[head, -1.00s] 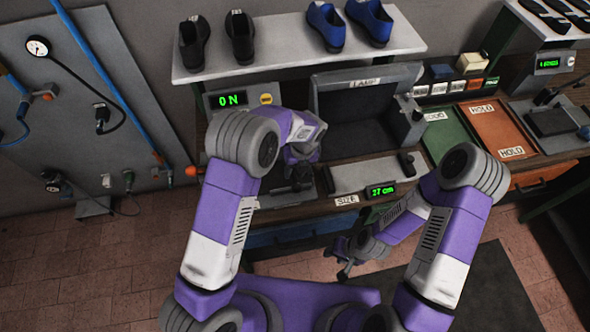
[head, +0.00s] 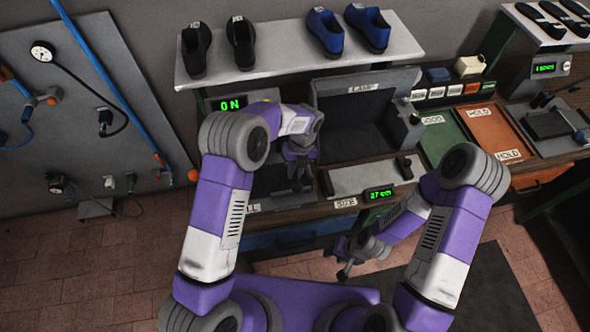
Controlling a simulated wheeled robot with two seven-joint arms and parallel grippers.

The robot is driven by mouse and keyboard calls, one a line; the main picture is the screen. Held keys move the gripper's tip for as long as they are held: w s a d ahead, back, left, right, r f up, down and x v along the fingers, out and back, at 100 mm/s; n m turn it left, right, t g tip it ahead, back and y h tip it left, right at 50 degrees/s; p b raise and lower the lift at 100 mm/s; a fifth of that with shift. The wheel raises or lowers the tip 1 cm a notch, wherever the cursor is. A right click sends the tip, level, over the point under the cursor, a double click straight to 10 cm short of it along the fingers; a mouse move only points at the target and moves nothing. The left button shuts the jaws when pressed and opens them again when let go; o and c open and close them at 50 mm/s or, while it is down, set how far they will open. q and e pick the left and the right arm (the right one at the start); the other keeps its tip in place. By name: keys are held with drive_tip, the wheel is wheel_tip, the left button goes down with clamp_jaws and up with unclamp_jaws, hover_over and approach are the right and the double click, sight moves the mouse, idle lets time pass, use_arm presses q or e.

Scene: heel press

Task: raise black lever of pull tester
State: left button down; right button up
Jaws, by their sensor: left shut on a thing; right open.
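The pull tester's green display (head: 232,105) reads 0 N at the left of the bench. My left gripper (head: 301,186) is in front of the tester, pointing down and shut on a dark thing, which looks like the black lever; my arm and fingers hide most of it. The tester's body is largely hidden behind my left arm. My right gripper (head: 345,272) is open and empty, low in front of the bench, over the floor.
A lamp box (head: 366,117) stands right of the tester, with a size gauge (head: 380,193) before it. Green (head: 442,137) and orange (head: 492,134) trays lie further right. Shoes stand on the white shelf (head: 282,62) above.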

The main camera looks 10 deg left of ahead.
use_arm(q)
drive_tip(key=r, duration=0.1)
drive_tip(key=r+g+p, duration=0.1)
drive_tip(key=r+g, duration=0.1)
drive_tip(key=shift+w+a+r+h+p, duration=0.1)
drive_tip(key=shift+w+r+h+p, duration=0.2)
drive_tip(key=shift+w+h+p, duration=0.1)
drive_tip(key=shift+w+a+r+g, duration=0.1)
drive_tip(key=shift+w+r+g, duration=0.1)
drive_tip(key=shift+r+g, duration=0.6)
drive_tip(key=shift+w+a+r+m+g+h, duration=0.15)
drive_tip(key=shift+w+r+g+h, duration=0.15)
drive_tip(key=shift+r, duration=0.25)
drive_tip(key=shift+w+r+m+g+h, duration=0.1)
drive_tip(key=shift+w+r+m+g, duration=0.05)
drive_tip(key=shift+r+g, duration=0.35)
drive_tip(key=shift+r, duration=0.15)
drive_tip(key=c, duration=1.1)
unclamp_jaws()
